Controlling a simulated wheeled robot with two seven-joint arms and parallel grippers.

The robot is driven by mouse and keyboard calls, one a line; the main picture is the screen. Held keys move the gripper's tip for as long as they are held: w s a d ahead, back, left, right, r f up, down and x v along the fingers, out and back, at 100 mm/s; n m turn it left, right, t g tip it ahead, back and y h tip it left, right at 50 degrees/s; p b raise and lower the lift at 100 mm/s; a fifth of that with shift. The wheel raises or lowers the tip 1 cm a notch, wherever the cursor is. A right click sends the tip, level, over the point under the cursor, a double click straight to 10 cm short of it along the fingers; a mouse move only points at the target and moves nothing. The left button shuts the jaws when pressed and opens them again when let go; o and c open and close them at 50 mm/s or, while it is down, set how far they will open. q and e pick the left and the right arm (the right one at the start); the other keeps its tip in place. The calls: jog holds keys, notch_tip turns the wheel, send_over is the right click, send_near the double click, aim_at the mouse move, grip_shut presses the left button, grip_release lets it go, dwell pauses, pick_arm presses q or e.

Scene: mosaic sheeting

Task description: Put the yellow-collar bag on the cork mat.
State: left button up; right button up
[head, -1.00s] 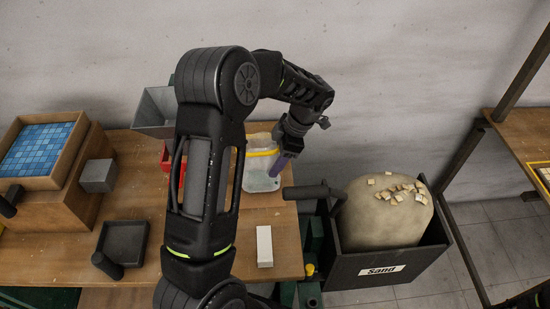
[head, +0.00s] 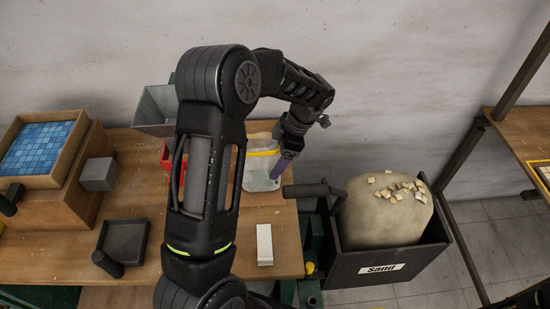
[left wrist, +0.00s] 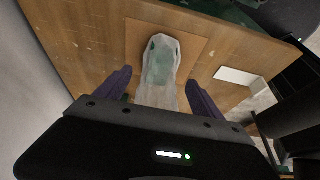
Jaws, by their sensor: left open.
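The yellow-collar bag (head: 262,178) is pale and see-through with a yellow band near its top. It stands near the right end of the wooden table. In the left wrist view the bag (left wrist: 160,62) rests on a square, lighter brown mat (left wrist: 191,50), which looks like the cork mat. My left gripper (left wrist: 158,88) is open, with one purple finger on each side of the bag's upper part and gaps showing. In the head view my left gripper (head: 284,165) is at the bag's right side. The yellow collar is not seen in the wrist view. My right gripper is not in view.
A white block (head: 264,245) lies in front of the bag. A grey bin (head: 155,108), a red container (head: 166,160) and a black tray (head: 124,240) are further left. A black sand box (head: 375,265) with a full sack stands right of the table.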

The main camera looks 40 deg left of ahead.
pick_arm(q)
jog(key=v, duration=1.1)
jog(key=shift+r+p, duration=0.35)
jog(key=shift+p, duration=0.05)
